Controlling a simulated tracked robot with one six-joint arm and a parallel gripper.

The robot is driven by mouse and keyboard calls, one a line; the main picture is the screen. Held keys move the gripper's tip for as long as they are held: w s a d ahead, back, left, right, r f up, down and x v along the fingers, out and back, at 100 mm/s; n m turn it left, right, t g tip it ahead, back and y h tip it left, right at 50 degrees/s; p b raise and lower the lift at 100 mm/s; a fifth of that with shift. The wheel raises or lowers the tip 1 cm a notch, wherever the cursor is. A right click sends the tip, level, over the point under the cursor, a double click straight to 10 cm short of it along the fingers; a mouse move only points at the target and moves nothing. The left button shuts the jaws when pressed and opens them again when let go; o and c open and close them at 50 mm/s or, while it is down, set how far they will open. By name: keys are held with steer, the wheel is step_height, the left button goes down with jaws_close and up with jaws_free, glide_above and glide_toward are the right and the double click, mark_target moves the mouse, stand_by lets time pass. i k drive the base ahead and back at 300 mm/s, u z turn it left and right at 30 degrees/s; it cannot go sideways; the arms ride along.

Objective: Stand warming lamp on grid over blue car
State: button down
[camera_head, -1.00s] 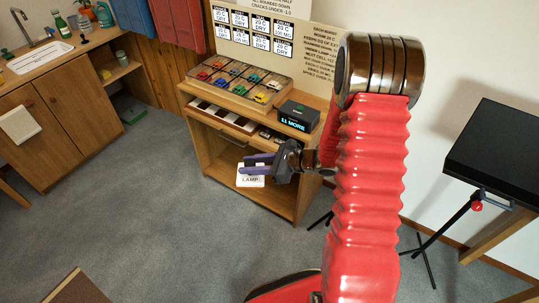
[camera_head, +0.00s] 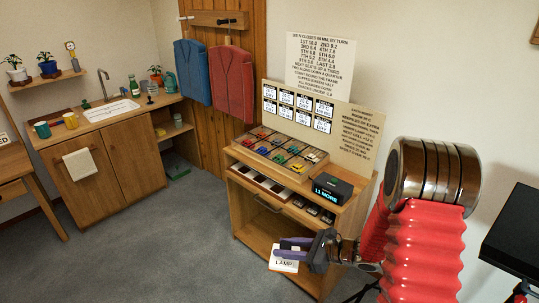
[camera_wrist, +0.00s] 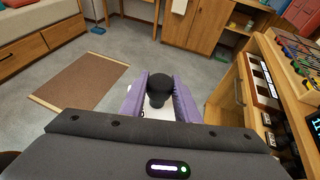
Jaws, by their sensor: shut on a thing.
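My gripper (camera_head: 298,249) shows its purple fingers in the head view, in front of the low wooden cabinet. In the wrist view my gripper (camera_wrist: 158,98) is shut on the black knob of the warming lamp (camera_wrist: 157,84). Below the knob a white part shows, mostly hidden by the fingers. In the head view the lamp's white face with its "LAMP" label (camera_head: 285,264) hangs under the fingers. The wooden grid tray (camera_head: 284,163) of small coloured cars lies on the cabinet top, above and behind my gripper.
A black display box (camera_head: 333,188) reading "11 MORE" stands right of the grid. A row of slots (camera_head: 262,184) runs along the cabinet's front ledge. A notice board (camera_head: 298,108) rises behind. A black-topped stand (camera_head: 515,235) is at the right.

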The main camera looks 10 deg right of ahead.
mark_target(264, 147)
steer(key=u, duration=0.05)
steer(key=k, duration=0.4)
steer(key=u, duration=0.4)
steer(key=i, duration=0.9)
steer(key=u, duration=0.75)
steer(key=i, duration=0.6)
steer(key=u, duration=0.05)
